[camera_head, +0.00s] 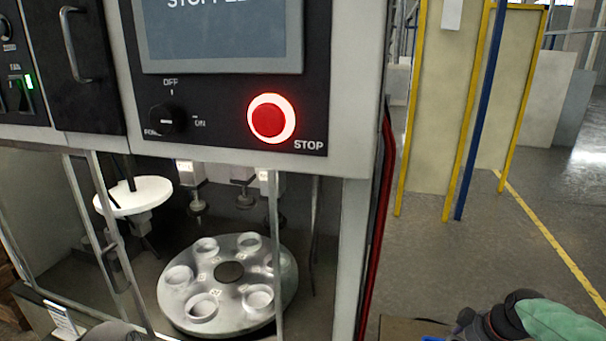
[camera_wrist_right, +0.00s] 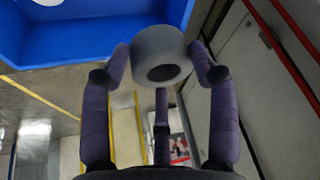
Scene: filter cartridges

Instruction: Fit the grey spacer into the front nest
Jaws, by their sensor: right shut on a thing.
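The grey spacer (camera_wrist_right: 158,43), a short thick ring with a dark central hole, is in the right wrist view. My right gripper (camera_wrist_right: 159,56) is shut on it, with fingers at its left and right sides. The metal turntable (camera_head: 229,325) is inside the machine in the head view. It carries several round raised nests around a dark centre; the nests nearest me are one at the front left (camera_head: 201,307) and one at the front right (camera_head: 258,298). They look empty. The right gripper's fingers and the spacer are out of the head view.
A machine frame post (camera_head: 276,250) stands in front of the turntable. A clear door with a handle (camera_head: 112,255) is at its left. A white disc (camera_head: 133,195) is behind left. A blue bin (camera_wrist_right: 90,35) lies beyond the spacer in the right wrist view. A red stop button (camera_head: 269,119) glows above.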

